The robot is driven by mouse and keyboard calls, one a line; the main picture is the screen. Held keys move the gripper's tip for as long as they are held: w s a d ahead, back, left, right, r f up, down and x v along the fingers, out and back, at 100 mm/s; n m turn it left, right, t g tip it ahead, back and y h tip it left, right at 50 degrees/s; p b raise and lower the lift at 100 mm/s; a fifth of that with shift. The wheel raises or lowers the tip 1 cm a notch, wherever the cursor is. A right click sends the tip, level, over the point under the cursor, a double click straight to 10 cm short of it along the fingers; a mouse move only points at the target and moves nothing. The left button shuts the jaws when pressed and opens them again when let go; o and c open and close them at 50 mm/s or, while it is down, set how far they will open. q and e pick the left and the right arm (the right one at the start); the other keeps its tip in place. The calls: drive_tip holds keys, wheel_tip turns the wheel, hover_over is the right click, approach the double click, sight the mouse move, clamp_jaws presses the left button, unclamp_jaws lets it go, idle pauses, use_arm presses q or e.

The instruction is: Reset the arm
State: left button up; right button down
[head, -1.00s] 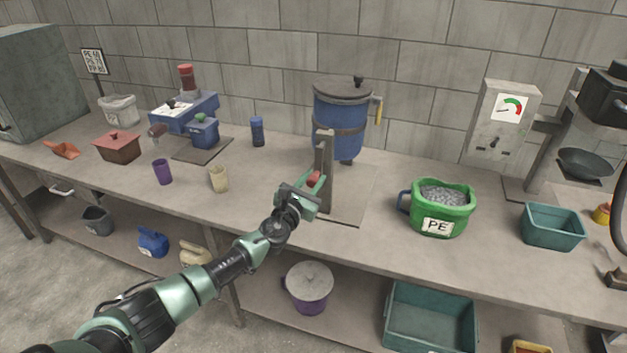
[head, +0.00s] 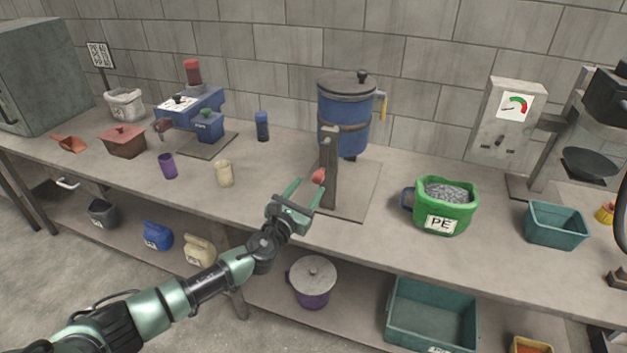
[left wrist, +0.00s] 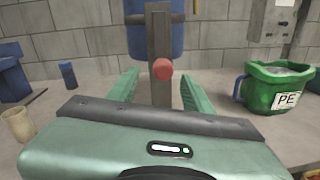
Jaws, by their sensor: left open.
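My left gripper (head: 306,192) is open and empty above the workbench, in front of the grey post with a red knob (head: 318,176). In the left wrist view its two green fingers (left wrist: 159,92) stand apart, with the red knob (left wrist: 162,69) seen between and beyond them. The knob appears clear of both fingers, though the exact gap is hard to tell. The post (head: 328,165) stands upright before a blue lidded drum (head: 343,110). My right gripper is not in view.
A green PE tub of grey pellets (head: 443,205) and a teal bin (head: 553,225) stand to the right. A purple cup (head: 168,166) and a cream cup (head: 224,174) stand to the left. The bench's front strip near the gripper is clear.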

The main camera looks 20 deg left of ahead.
use_arm(q)
drive_tip(key=shift+s, duration=0.65)
drive_tip(key=s+a+f+n+g+y, duration=0.1)
drive_tip(key=s+f+n, duration=0.15)
drive_tip(key=f, duration=0.45)
drive_tip(key=s+a+f+n+g, duration=0.1)
drive_tip(key=a+f+n+g, duration=0.1)
drive_tip(key=f+n, duration=0.3)
drive_tip(key=s+a+f+n+g+y, duration=0.1)
drive_tip(key=s+f+n, duration=0.1)
drive_tip(key=f, duration=0.6)
drive_tip(key=s+a+f+n+g+b, duration=0.2)
drive_tip(key=s+f+n+g, duration=0.3)
drive_tip(key=s+f+n, duration=0.95)
drive_tip(key=s+d+f+n+g, duration=0.2)
drive_tip(key=s+f+n, duration=0.2)
drive_tip(key=s, duration=0.9)
drive_tip(key=s+d+f+n+g, duration=0.2)
drive_tip(key=s+f+n+g, duration=0.1)
drive_tip(key=s+f, duration=0.8)
drive_tip(key=s+d+f+n+g, duration=0.2)
drive_tip(key=s+f+n, duration=0.4)
drive_tip(key=s, duration=1.1)
wheel_tip(320, 180, down, 2)
drive_tip(key=shift+d+f+g+b, duration=0.15)
drive_tip(key=shift+g+b, duration=0.15)
drive_tip(key=shift+g, duration=0.2)
drive_tip(key=shift+s, duration=0.1)
